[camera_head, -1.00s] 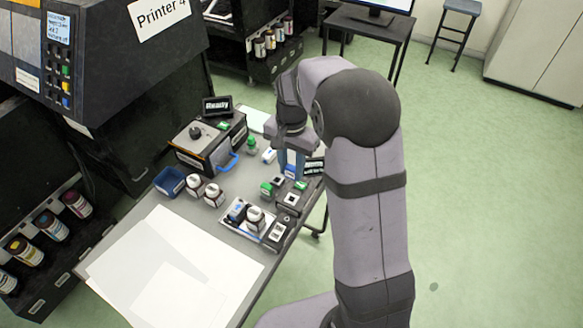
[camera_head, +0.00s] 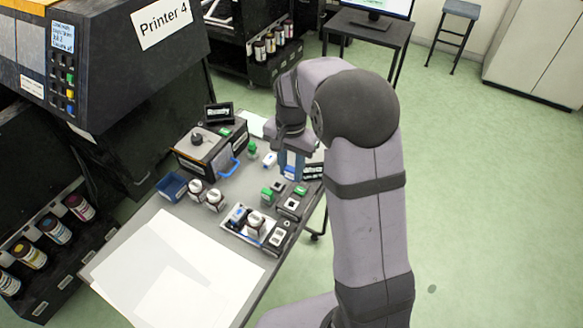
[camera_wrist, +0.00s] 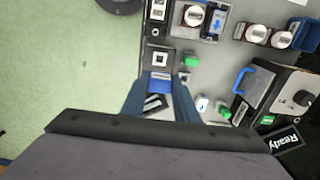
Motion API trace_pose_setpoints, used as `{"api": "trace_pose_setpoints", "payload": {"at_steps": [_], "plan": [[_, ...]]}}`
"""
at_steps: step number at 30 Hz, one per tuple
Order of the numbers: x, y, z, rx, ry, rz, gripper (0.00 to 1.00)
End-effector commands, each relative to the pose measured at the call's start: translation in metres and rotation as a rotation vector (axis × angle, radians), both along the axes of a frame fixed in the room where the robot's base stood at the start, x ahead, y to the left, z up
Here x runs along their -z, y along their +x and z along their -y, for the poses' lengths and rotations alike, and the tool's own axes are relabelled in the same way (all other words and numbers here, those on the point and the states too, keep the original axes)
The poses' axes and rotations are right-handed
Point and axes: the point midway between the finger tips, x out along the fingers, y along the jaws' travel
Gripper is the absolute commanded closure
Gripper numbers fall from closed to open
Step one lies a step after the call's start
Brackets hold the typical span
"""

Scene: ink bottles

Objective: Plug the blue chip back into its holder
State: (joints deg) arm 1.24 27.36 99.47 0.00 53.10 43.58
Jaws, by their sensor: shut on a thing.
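My gripper (camera_wrist: 161,80) is shut on the blue chip (camera_wrist: 160,87), which sits between its two dark blue fingers in the wrist view. In the head view my gripper (camera_head: 291,170) is low over the far right part of the table, and its fingers mostly hide the chip. Dark holder blocks stand in a row in front of it in the wrist view. The nearest block (camera_wrist: 158,59) lies just beyond the fingertips. I cannot tell whether the chip touches a holder, because the fingers and chip cover the spot.
A green chip (camera_wrist: 190,61) lies close to the right finger. A white-and-blue piece (camera_wrist: 202,103) and another green piece (camera_wrist: 224,112) are further right. The printer box with a blue handle (camera_head: 211,146), bottles (camera_head: 214,199) and a blue tray (camera_head: 173,186) stand left on the table.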

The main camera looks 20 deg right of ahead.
Motion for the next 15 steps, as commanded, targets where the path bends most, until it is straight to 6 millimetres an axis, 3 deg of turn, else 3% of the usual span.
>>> {"api": "trace_pose_setpoints", "payload": {"at_steps": [5, 8, 15], "plan": [[0.019, -0.014, -0.005, -0.011, 0.001, -0.008, 0.97], [0.041, -0.021, -0.009, -0.020, 0.000, -0.011, 0.97], [0.087, 0.009, -0.017, -0.038, 0.000, -0.004, 0.97]]}}
